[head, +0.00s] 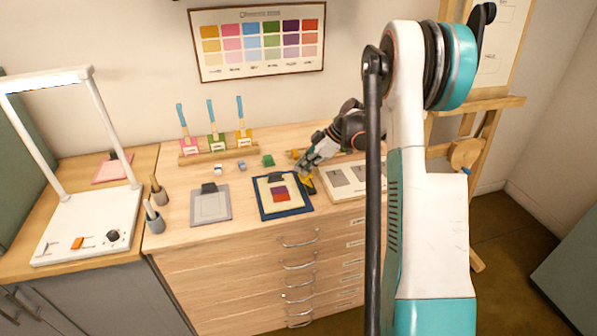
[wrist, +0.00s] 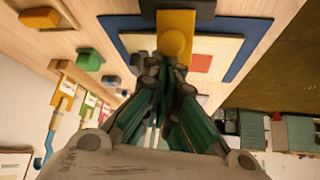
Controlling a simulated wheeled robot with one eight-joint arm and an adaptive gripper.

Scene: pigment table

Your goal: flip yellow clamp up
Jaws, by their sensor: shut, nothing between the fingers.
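The yellow clamp (wrist: 176,30) lies across the edge of a blue board (wrist: 250,35) and its cream sheet (wrist: 138,42). In the head view the clamp (head: 308,185) is a small yellow patch at the right side of the blue board (head: 265,214), partly hidden by my gripper. My gripper (head: 307,171) points down over it. In the wrist view its fingers (wrist: 166,72) are shut and empty, with the tips at the clamp's near end. I cannot tell whether they touch it.
A grey board (head: 210,205) lies to the left and a pale tray (head: 345,180) to the right of the blue board. A green block (head: 268,160) and a yellow block (head: 295,153) sit behind.

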